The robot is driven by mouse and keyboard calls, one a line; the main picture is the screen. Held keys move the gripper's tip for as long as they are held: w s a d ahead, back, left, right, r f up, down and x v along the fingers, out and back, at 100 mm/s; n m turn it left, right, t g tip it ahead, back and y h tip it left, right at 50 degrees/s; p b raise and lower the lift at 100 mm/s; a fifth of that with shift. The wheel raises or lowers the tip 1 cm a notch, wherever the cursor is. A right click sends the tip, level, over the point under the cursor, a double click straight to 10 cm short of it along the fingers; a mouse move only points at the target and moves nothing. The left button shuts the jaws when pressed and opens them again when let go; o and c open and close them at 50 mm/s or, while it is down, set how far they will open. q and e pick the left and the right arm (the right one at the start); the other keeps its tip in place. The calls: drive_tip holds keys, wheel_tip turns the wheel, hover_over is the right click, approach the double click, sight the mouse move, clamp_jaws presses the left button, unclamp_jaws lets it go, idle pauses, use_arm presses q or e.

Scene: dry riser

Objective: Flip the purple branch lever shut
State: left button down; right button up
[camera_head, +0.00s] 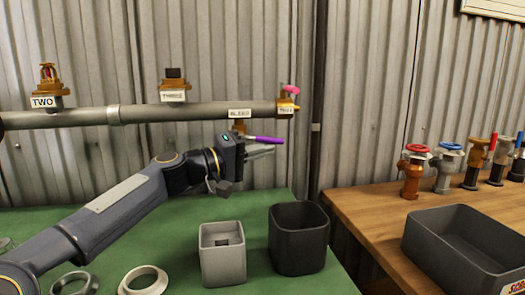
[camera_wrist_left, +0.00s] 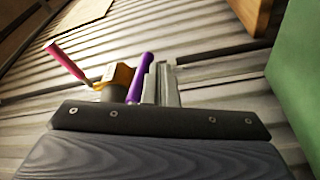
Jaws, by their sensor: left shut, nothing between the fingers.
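The purple branch lever (camera_head: 266,140) sticks out to the right, nearly level, below the pipe's BLEED label (camera_head: 240,114). In the left wrist view the purple lever (camera_wrist_left: 140,78) stands just left of my fingers. My left gripper (camera_head: 272,148) is shut and empty, its fingers close beside and slightly below the lever in the head view. In the left wrist view the gripper (camera_wrist_left: 166,70) has its fingers together along the lever; I cannot tell whether they touch it. The lever's pivot is partly hidden behind my gripper. My right gripper is out of view.
The grey pipe (camera_head: 190,113) carries fittings labelled TWO (camera_head: 44,102) and THREE (camera_head: 173,96). A pink lever (camera_head: 290,90) is at its right end. A grey holder (camera_head: 222,255) and a black bin (camera_head: 299,238) stand on the green bench. Several valves and a grey tray (camera_head: 440,262) are on the wooden table.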

use_arm(q)
drive_tip(key=v, duration=0.7)
drive_tip(key=shift+s+a+b, duration=0.25)
drive_tip(key=shift+a+b, duration=0.05)
